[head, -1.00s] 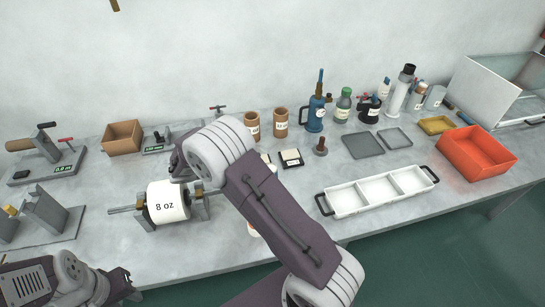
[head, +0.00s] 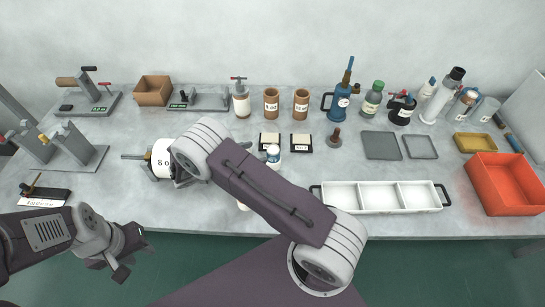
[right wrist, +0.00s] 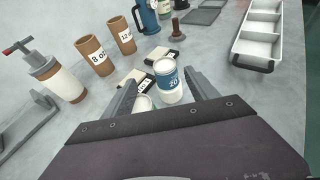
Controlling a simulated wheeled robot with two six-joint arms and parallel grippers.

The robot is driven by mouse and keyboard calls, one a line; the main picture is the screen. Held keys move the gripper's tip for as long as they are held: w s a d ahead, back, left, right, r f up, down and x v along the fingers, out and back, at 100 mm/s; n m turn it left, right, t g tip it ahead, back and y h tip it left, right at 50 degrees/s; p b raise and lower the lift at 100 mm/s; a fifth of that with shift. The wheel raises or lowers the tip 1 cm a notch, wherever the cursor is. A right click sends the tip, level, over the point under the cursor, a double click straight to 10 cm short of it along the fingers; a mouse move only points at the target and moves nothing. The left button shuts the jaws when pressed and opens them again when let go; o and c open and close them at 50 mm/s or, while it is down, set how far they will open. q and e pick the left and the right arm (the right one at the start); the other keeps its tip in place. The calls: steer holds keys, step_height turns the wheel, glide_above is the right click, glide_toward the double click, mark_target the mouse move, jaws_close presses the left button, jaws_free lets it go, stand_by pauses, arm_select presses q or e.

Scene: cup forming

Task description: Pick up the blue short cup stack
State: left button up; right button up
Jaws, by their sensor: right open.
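The short cup stack with the blue label (right wrist: 168,82) stands upright in the right wrist view. In the head view its white top and blue label (head: 273,154) show just above my right arm. My right gripper (right wrist: 160,79) is open, with one finger on each side of the blue-labelled stack in the picture; I cannot tell whether they touch it. In the head view my arm hides this gripper. My left gripper (head: 128,254) is at the lower left, near the table's front edge, away from the stack; its jaw opening is unclear.
A second white round top (right wrist: 143,103) sits close beside the stack, near the left finger. Small black-based cards (head: 301,142) lie behind. Brown cups (head: 271,101) stand further back. A white divided tray (head: 381,197) and an orange bin (head: 505,182) are at right.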

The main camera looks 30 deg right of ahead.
mark_target(270, 150)
steer(key=x, duration=0.2)
steer(key=p+x, duration=0.1)
steer(key=x, duration=0.1)
steer(key=shift+s+r, duration=0.15)
steer(key=shift+s, duration=0.1)
steer(key=shift+d, duration=0.15)
steer(key=x, duration=0.1)
steer(key=p+x, duration=0.1)
steer(key=x, duration=0.1)
steer(key=p+x, duration=0.1)
steer(key=shift+s+d+f, duration=0.2)
steer(key=shift+d+f, duration=0.25)
steer(key=c, duration=0.8)
jaws_close()
